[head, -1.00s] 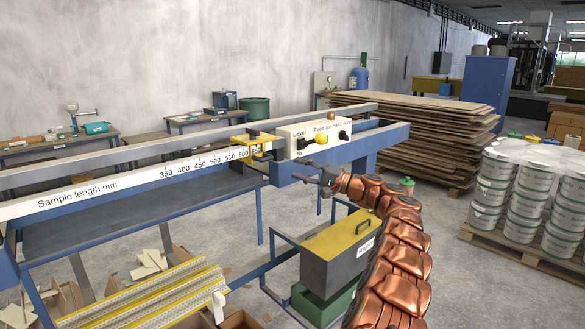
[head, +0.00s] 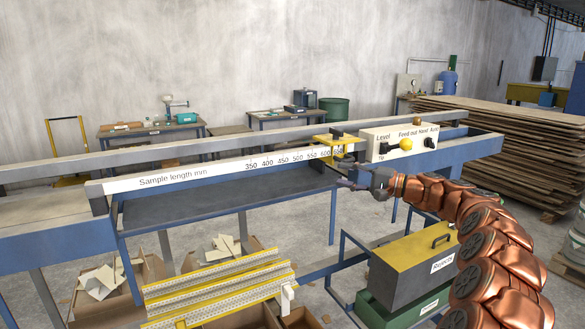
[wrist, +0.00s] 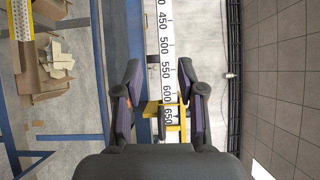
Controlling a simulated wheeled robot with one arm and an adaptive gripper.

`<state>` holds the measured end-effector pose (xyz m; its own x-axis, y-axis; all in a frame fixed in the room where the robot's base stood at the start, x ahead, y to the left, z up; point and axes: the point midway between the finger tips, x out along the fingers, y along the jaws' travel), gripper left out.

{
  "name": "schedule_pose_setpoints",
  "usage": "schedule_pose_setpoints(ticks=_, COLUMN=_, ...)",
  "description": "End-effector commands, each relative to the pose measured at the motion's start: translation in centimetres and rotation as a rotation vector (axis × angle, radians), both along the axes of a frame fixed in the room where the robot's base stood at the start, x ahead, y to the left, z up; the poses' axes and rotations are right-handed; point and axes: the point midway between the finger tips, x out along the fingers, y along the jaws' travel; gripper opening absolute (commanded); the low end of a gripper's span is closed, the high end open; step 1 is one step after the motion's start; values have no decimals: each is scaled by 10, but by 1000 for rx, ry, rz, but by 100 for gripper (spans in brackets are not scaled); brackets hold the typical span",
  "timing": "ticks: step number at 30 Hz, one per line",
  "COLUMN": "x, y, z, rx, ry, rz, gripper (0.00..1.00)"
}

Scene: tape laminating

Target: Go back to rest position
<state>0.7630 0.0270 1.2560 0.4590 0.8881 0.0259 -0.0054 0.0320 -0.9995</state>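My gripper (head: 340,174) is at the end of my copper-coloured arm, in front of the laminating machine's rail. In the wrist view its two dark fingers (wrist: 159,95) stand apart with a clear gap between them, and nothing is held. The white sample length scale (head: 230,167) runs along the rail. The yellow slider (head: 327,147) is at the scale's right end, near the 600 mark. In the wrist view the yellow slider (wrist: 175,110) shows between and behind the fingers, near 650. I cannot tell whether the fingers touch it.
A white control box (head: 400,141) with a yellow knob stands right of the slider. Below are a yellow-topped rejects box (head: 410,262), yellow-edged strips (head: 220,290) and cardboard boxes (head: 150,275). Stacked boards (head: 500,150) stand at the right. Grey floor shows between them.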

Motion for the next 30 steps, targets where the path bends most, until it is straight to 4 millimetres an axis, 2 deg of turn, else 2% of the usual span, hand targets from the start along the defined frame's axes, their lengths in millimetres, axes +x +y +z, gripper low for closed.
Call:
schedule_pose_setpoints(ticks=1, x=-13, y=17, z=7, rx=-16, ry=9, rz=34, gripper=39)
schedule_pose_setpoints(ticks=6, x=-60, y=67, z=7, rx=-101, ry=59, rz=145, gripper=39)
schedule_pose_setpoints(ticks=11, x=-111, y=106, z=2, rx=-204, ry=100, rz=238, gripper=39)
schedule_pose_setpoints(ticks=15, x=-159, y=132, z=-8, rx=-310, ry=131, rz=312, gripper=39)
schedule_pose_setpoints(ticks=22, x=-242, y=154, z=-36, rx=-510, ry=179, rz=411, gripper=39)
schedule_pose_setpoints(ticks=26, x=-288, y=155, z=-57, rx=-635, ry=207, rz=454, gripper=39)
schedule_pose_setpoints(ticks=30, x=-337, y=147, z=-81, rx=-774, ry=237, rz=491, gripper=39)
